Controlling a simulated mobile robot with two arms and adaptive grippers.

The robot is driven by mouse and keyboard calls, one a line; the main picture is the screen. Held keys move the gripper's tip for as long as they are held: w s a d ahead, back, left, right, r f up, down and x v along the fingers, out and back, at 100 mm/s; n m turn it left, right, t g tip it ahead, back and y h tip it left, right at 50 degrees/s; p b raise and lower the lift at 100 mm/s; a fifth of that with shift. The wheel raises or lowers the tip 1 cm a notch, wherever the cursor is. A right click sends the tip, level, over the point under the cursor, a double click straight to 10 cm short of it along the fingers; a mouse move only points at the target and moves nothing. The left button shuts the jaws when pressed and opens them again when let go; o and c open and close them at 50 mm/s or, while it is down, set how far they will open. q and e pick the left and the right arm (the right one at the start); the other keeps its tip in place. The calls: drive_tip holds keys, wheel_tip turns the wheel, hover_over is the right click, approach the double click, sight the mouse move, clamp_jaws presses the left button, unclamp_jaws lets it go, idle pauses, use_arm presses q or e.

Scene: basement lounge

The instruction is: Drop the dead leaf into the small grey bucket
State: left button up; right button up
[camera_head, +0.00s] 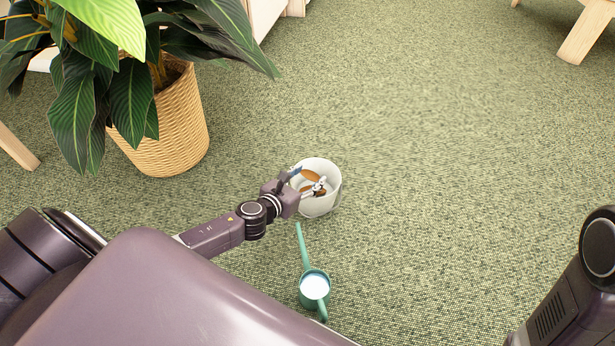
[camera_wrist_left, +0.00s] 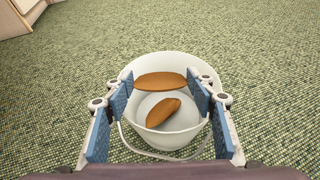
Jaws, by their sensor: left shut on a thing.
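The small light grey bucket (camera_head: 331,205) stands upright on the carpet in the middle of the head view. It also shows in the left wrist view (camera_wrist_left: 175,140), with a thin wire handle hanging at its near side. My left gripper (camera_head: 308,181) is over the bucket's mouth, shut on a brown dead leaf (camera_head: 311,175). In the left wrist view this leaf (camera_wrist_left: 160,82) spans between the two blue-padded fingers, over the bucket's opening. A second brown leaf (camera_wrist_left: 163,112) lies inside the bucket. My right gripper is out of view.
A green watering can (camera_head: 314,288) stands on the carpet in front of the bucket. A large leafy plant (camera_head: 85,85) in a woven basket pot (camera_head: 170,130) stands at the left. Wooden furniture legs (camera_head: 583,38) show at the edges. Carpet right of the bucket is clear.

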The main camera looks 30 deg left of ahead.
use_arm(q)
drive_tip(key=shift+f, duration=0.15)
drive_tip(key=o, duration=0.7)
drive_tip(key=shift+o, duration=0.2)
drive_tip(key=shift+s, duration=0.1)
drive_tip(key=v, duration=1.1)
drive_tip(key=shift+s, duration=0.4)
drive_tip(key=shift+r, duration=0.2)
